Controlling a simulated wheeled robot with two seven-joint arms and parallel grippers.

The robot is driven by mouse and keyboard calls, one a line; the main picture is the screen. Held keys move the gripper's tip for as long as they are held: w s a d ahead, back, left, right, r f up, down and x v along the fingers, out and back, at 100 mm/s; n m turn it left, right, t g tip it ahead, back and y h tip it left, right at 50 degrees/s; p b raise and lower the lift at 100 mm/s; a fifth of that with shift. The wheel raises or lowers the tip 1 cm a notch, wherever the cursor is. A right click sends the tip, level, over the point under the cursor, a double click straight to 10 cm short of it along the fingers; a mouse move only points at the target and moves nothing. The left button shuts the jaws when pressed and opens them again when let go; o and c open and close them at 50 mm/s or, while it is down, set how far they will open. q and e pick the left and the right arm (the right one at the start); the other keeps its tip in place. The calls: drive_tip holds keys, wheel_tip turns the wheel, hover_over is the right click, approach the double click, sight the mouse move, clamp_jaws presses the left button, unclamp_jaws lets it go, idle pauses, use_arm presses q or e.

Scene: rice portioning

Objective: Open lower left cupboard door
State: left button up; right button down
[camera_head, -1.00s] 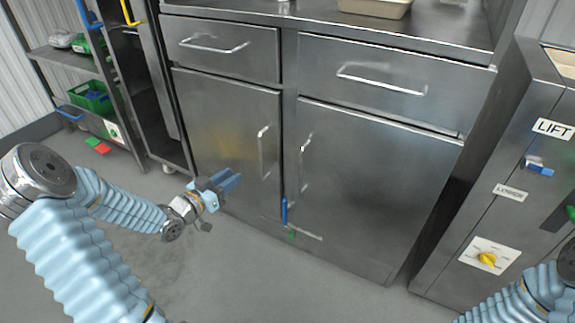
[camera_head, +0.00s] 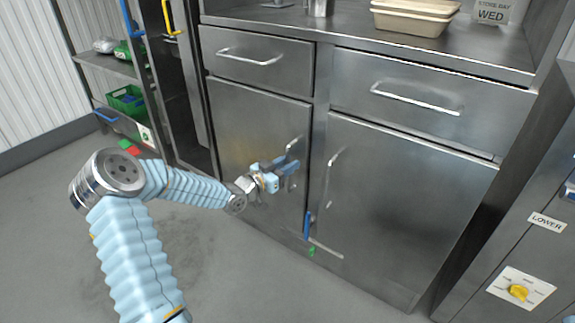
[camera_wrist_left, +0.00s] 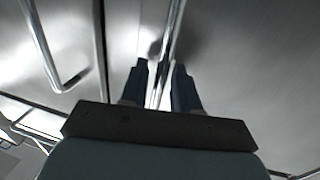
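The lower left cupboard door (camera_head: 240,130) is a grey steel panel below the left drawer, and it is shut. Its vertical bar handle (camera_head: 296,143) is near the door's right edge, with its lower part hidden behind my left gripper. My left gripper (camera_head: 290,170) is at this handle, its blue fingers pointing towards the door. In the left wrist view, the two dark blue fingers (camera_wrist_left: 160,85) stand apart with the handle bar (camera_wrist_left: 172,30) running between them. A gap shows between fingers and bar, so the gripper looks open around it. My right gripper is out of view.
The lower right door (camera_head: 400,200) has its own handle (camera_head: 331,175) close by. Drawers with handles (camera_head: 250,58) sit above. A blue-handled tool (camera_head: 307,225) is low by the doors. A shelf rack (camera_head: 90,62) stands left; the floor in front is clear.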

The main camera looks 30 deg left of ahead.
use_arm(q)
clamp_jaws()
idle(0.4)
